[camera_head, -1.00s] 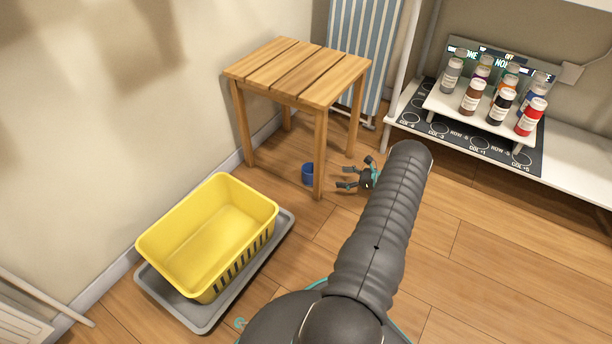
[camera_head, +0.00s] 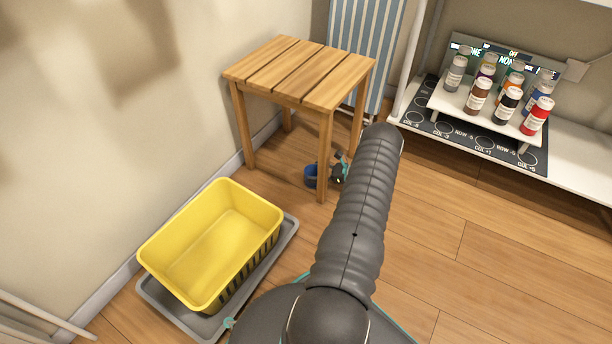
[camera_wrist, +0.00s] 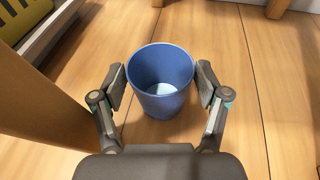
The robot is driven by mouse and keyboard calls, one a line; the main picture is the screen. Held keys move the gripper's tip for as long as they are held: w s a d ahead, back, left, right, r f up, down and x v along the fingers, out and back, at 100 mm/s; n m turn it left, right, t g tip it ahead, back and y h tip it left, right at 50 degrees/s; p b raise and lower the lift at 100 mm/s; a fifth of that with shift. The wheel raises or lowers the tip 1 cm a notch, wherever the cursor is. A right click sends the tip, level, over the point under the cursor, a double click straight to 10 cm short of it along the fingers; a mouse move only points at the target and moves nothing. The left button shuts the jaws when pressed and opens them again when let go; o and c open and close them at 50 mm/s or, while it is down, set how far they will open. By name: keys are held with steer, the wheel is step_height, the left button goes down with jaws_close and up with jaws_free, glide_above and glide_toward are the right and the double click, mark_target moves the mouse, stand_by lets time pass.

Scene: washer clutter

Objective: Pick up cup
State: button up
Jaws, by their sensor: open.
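The blue cup (camera_wrist: 161,82) stands upright on the wooden floor in the wrist view, with its open mouth facing up. My gripper (camera_wrist: 161,88) is open, with one finger on each side of the cup. A narrow gap seems to show at each finger, but I cannot tell if either touches the cup. In the head view the cup (camera_head: 311,175) is at the foot of the wooden stool's front leg, partly hidden by that leg. My gripper (camera_head: 334,172) shows beside it there, partly hidden by the leg and my arm.
The wooden stool (camera_head: 300,72) stands over this spot, and its leg (camera_wrist: 40,95) is close on the left in the wrist view. A yellow basket (camera_head: 212,240) sits on a grey tray (camera_head: 282,245). Several bottles stand on a white rack (camera_head: 470,105). Floor at right is clear.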

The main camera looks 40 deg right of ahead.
steer(key=shift+w+f, duration=0.1)
steer(key=shift+w, duration=0.1)
steer(key=shift+a, duration=0.15)
steer(key=c, duration=0.9)
